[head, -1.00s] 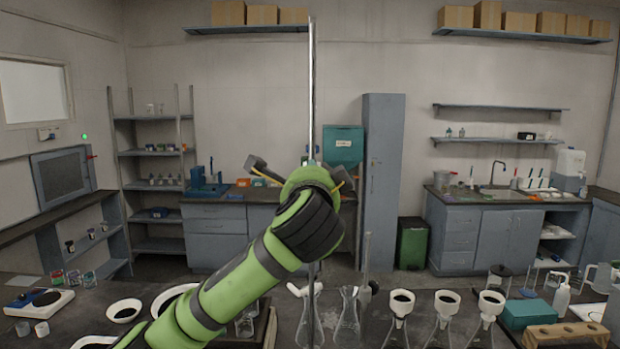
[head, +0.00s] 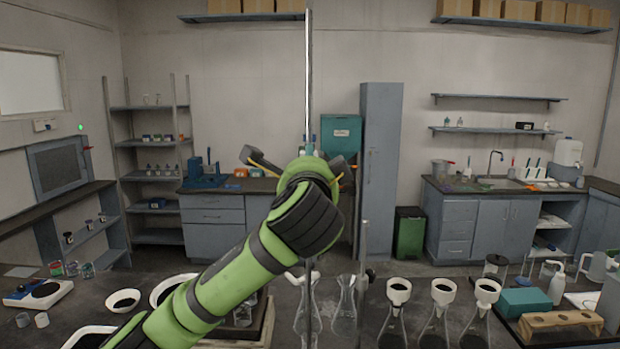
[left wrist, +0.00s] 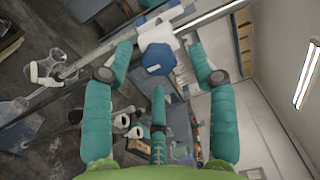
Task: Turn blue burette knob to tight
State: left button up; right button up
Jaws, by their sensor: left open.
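The blue knob (left wrist: 157,58) shows in the left wrist view, a faceted blue cap in front of a white fitting (left wrist: 158,33) beside a long metal rod (left wrist: 215,17). My left gripper (left wrist: 159,66) is open, with its teal fingers spread on both sides of the knob and a third finger below it. I cannot tell whether any finger touches the knob. In the head view my left gripper (head: 300,160) is in front of a tall thin upright rod (head: 309,75), and my green wrist hides the knob. My right gripper is not in view.
Glass flasks (head: 345,305) stand on the bench below my left arm. Several flasks with white funnels (head: 399,291) stand to the right, beside a teal box (head: 525,302) and a wooden rack (head: 560,320). White bowls (head: 123,300) and a balance (head: 38,293) are at left.

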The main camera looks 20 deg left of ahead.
pick_arm(q)
jog(key=v, duration=1)
jog(key=shift+s+d, duration=0.25)
